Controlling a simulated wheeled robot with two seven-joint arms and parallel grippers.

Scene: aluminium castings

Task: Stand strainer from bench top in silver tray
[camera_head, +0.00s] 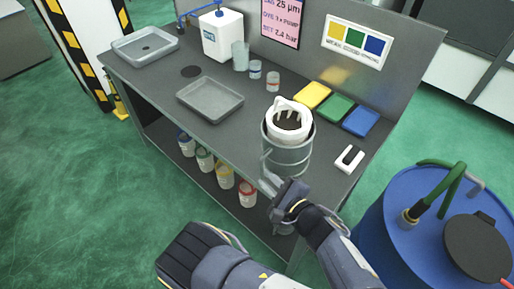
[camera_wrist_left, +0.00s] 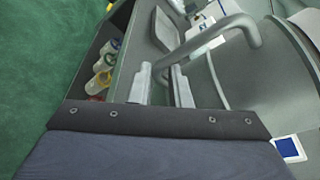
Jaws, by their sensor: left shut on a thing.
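A grey metal cylinder (camera_head: 287,158), which seems to be the strainer, is upright over the front right of the bench. A white ring-shaped piece with a loop (camera_head: 291,112) and dark inside sits in its top. My left gripper (camera_head: 268,184) is at the cylinder's front left side. In the left wrist view its fingers (camera_wrist_left: 162,84) are shut on the end of a curved grey handle (camera_wrist_left: 240,24). I cannot tell whether the cylinder touches the bench. A grey, silvery tray (camera_head: 210,98) lies empty mid-bench; a similar tray (camera_head: 146,46) lies at the far left. My right gripper is not seen.
A white jug (camera_head: 222,36), glass beaker (camera_head: 240,56) and small cups stand at the back. Yellow, green and blue pads (camera_head: 336,107) lie behind the cylinder. A white U-shaped piece (camera_head: 349,159) is at right. A blue drum (camera_head: 400,240) stands beside the bench; cans fill the shelf below.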

